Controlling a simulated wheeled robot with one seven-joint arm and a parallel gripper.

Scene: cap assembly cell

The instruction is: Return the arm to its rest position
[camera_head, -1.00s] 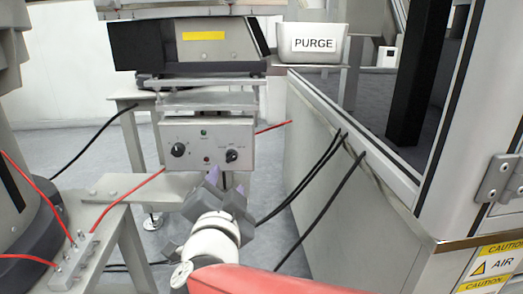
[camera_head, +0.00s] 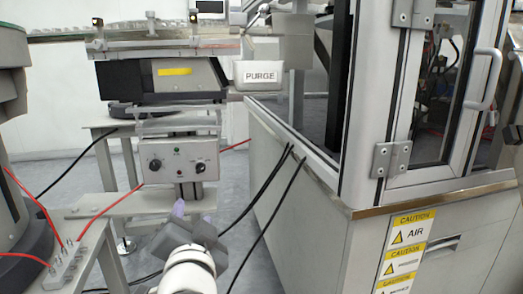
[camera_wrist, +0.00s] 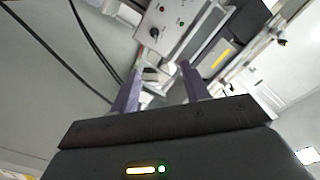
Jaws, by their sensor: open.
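My gripper (camera_head: 193,212) is at the bottom centre of the head view, in front of and below the control box. It has a grey body and purple fingers. In the wrist view my gripper (camera_wrist: 158,88) shows its two purple fingers spread apart, with nothing between them. The wrist joint is white and grey; the rest of my arm is cut off by the lower edge of the head view.
A control box (camera_head: 180,160) with knobs hangs ahead, under a dark unit with a yellow label (camera_head: 174,71). A PURGE bin (camera_head: 270,77) is beyond. A cabinet (camera_head: 365,235) with caution labels fills the right. Red air lines (camera_head: 105,205) cross a bench at left.

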